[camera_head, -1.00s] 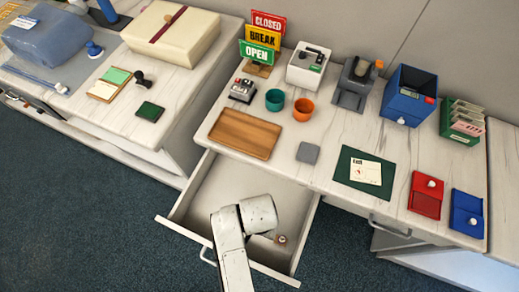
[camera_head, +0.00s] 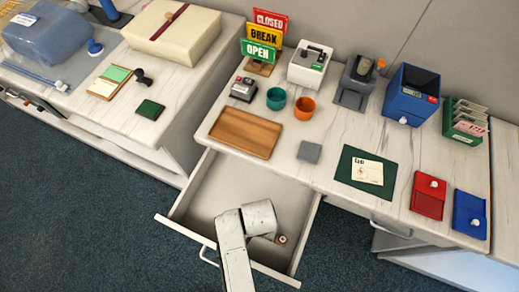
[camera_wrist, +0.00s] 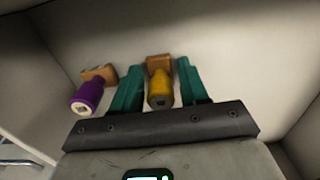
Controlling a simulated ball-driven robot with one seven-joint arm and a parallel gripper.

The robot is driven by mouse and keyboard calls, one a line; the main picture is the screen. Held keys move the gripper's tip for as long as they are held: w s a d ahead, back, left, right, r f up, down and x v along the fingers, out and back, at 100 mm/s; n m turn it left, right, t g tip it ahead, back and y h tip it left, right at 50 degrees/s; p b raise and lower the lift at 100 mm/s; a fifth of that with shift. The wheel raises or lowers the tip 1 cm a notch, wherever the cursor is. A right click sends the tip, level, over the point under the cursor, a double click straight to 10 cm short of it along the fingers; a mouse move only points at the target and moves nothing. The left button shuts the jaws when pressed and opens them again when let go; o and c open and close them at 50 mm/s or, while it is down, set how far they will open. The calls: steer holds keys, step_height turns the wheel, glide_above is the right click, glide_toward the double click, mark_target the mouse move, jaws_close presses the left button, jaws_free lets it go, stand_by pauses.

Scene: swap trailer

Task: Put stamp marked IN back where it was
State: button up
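My gripper (camera_wrist: 160,85) is inside the open drawer (camera_head: 205,184), its two teal fingers on either side of a yellow-handled stamp (camera_wrist: 160,92) with a wooden base. Narrow gaps seem to show between the fingers and this stamp. A purple-handled stamp (camera_wrist: 88,95) with a wooden base lies to the left, outside the fingers. No IN marking is readable on either stamp. In the head view my arm hides the fingers, and only one small stamp end (camera_head: 281,239) shows beside it.
The drawer walls stand close around my gripper. On the desk above are a wooden tray (camera_head: 244,133), a grey pad (camera_head: 309,152), a green mat (camera_head: 346,176) with a card, and red (camera_head: 429,196) and blue (camera_head: 469,213) ink pads. The wooden tray is empty.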

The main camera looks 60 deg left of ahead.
steer(key=shift+o, duration=0.8)
steer(key=shift+r, duration=0.1)
step_height(320, 180, up, 12)
steer(key=p, duration=0.2)
steer(key=w+d+r+m, duration=0.1)
steer(key=w+d+m, duration=0.15)
steer(key=d, duration=0.85)
steer(key=w+d+r+m, duration=0.1)
steer(key=w+d, duration=0.3)
steer(key=d, duration=0.7)
steer(key=s+d+r+m, duration=0.1)
steer(key=s+d+r, duration=0.1)
steer(key=d, duration=0.7)
steer(key=s+d+r+m+t, duration=0.1)
steer(key=s+d+r+m, duration=0.1)
steer(key=s+d, duration=0.3)
steer(key=d, duration=0.4)
steer(key=shift+d+r, duration=0.15)
steer(key=shift+d, duration=0.2)
